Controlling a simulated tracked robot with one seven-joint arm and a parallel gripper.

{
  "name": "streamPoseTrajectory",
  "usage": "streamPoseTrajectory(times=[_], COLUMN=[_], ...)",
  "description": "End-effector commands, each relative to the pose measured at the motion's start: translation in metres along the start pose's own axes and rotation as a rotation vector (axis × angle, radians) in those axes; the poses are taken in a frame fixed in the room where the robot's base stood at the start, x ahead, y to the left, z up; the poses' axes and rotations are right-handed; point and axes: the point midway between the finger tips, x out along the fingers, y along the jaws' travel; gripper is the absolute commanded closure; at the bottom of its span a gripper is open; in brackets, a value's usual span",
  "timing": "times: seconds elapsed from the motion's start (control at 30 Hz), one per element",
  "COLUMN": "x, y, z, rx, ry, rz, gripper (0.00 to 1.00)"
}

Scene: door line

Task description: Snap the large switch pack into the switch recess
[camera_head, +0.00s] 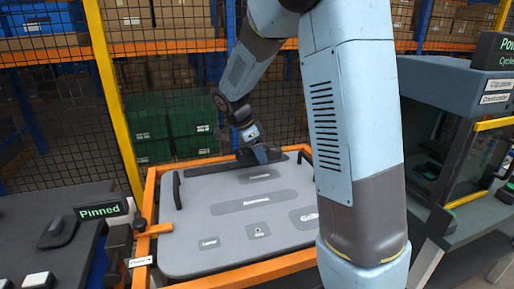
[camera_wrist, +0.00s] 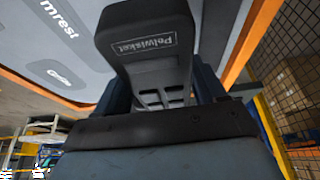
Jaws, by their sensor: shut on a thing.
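My gripper (camera_head: 261,153) is over the far edge of the grey door panel (camera_head: 240,240). In the wrist view my gripper (camera_wrist: 162,88) is shut on a dark block with a "Polvisket" label, which looks like the large switch pack (camera_wrist: 150,45). Dark blue fingers press on both sides of it, and slots show at its near end. In the head view the pack is small and hard to tell from the gripper. The panel bears labelled darker patches, "Armrest" (camera_head: 256,203) among them. I cannot tell which patch is the switch recess; part of the panel is hidden behind my arm.
An orange frame (camera_head: 148,205) carries the panel. A "Pinned" sign (camera_head: 100,211) and dark table are left, a glazed cabinet (camera_head: 460,150) right, mesh fence behind.

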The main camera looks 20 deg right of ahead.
Motion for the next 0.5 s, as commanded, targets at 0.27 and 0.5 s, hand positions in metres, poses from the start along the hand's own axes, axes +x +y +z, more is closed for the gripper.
streamPoseTrajectory(times=[0.27,0.5], x=[0.02,0.042], y=[0.0,0.0], z=[-0.001,0.005], rx=[0.012,0.018], ry=[0.001,0.0], rz=[0.008,0.009], gripper=[0.66,0.66])
